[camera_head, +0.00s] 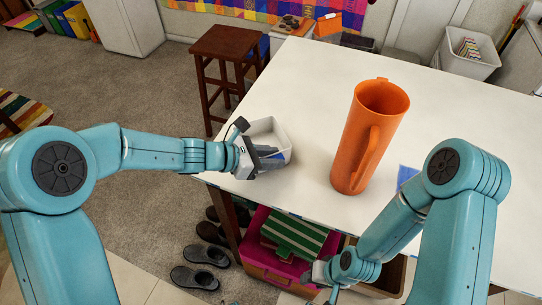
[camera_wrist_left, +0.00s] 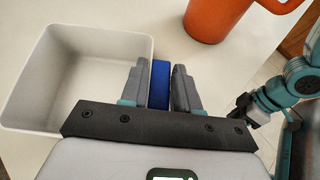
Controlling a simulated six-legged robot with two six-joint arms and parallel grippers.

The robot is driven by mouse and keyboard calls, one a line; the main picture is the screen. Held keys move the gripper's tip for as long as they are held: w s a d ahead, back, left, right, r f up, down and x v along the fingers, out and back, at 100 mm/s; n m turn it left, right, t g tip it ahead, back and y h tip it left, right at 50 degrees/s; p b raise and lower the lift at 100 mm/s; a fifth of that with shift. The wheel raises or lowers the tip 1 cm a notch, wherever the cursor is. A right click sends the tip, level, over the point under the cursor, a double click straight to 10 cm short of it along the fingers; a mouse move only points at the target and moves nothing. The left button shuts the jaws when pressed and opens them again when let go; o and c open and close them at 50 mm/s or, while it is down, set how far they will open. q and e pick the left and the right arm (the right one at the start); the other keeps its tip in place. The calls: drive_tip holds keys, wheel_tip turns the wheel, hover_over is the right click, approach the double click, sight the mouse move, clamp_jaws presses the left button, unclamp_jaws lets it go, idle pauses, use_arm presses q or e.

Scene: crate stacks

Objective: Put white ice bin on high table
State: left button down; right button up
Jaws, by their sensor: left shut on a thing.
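A white bin (camera_head: 262,128) with an empty inside shows over the left part of the white high table (camera_head: 400,240). It also shows at the left of the left wrist view (camera_wrist_left: 75,45). I cannot tell whether it touches the tabletop. My left gripper (camera_head: 268,160) is at the bin's near right side. In the left wrist view its two fingers (camera_wrist_left: 158,88) are shut on a blue block (camera_wrist_left: 160,72) beside the bin's wall. I cannot tell whether the block is part of the bin. My right gripper (camera_head: 322,282) is low, by the table's front edge, its jaws unclear.
A tall orange pitcher (camera_head: 365,120) stands on the table right of the bin. A blue flat piece (camera_head: 406,175) lies near my right arm. A brown stool (camera_head: 222,60) stands behind left. Pink crates (camera_head: 262,265) and dark shoes (camera_head: 195,278) are below the table.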

use_arm(q)
drive_tip(key=c, duration=0.8)
unclamp_jaws()
drive_tip(key=shift+w+f, duration=0.15)
drive_tip(key=shift+r, duration=0.2)
drive_tip(key=v, duration=1.2)
drive_tip(key=shift+f, duration=0.1)
